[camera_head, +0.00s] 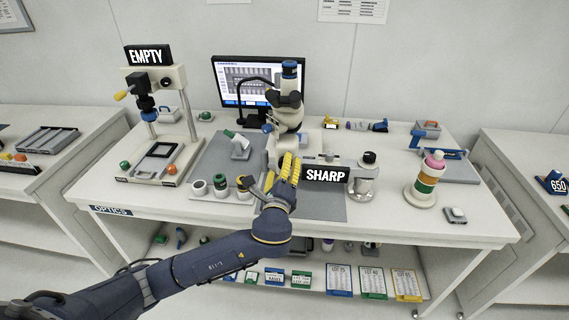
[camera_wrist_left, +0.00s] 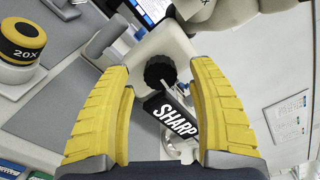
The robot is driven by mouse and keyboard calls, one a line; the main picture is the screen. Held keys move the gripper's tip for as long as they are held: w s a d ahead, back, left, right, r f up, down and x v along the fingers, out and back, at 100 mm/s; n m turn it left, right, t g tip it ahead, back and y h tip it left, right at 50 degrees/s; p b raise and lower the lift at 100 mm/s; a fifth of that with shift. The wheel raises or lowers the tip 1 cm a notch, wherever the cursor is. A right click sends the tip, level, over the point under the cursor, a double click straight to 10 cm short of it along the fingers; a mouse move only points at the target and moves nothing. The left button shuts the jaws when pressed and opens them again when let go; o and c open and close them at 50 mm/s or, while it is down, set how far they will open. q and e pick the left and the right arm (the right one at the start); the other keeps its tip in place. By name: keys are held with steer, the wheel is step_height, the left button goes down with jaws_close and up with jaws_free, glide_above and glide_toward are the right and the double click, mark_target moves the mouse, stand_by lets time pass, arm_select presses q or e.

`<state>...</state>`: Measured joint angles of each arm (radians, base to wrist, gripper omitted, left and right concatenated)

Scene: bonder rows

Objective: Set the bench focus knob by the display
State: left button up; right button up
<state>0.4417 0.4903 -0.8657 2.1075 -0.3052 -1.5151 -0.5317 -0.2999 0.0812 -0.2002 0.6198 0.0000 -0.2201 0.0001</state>
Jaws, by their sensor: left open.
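The bench microscope (camera_head: 291,110) stands at the middle of the bench in the head view. Its black ribbed focus knob (camera_wrist_left: 160,71) shows in the left wrist view, on the pale microscope body. A black display (camera_head: 325,174) beside it reads SHARP; it also shows in the wrist view (camera_wrist_left: 172,116). My left gripper (camera_head: 291,158) has yellow ribbed fingers and is open at the microscope's front. In the wrist view the fingers stand either side of the knob with gaps, holding nothing; I cannot tell the depth. In the head view the gripper hides the knob.
A lit monitor (camera_head: 259,83) stands behind the microscope. At left, another instrument (camera_head: 160,110) carries an EMPTY sign (camera_head: 148,55). Small pots, including a 20X one (camera_wrist_left: 22,41), stand left of my gripper. A stacked coloured reel holder (camera_head: 427,183) stands at right.

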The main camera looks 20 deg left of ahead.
arm_select(q)
steer(key=shift+w+a, duration=0.25)
steer(key=shift+w, duration=1.05)
jaws_close()
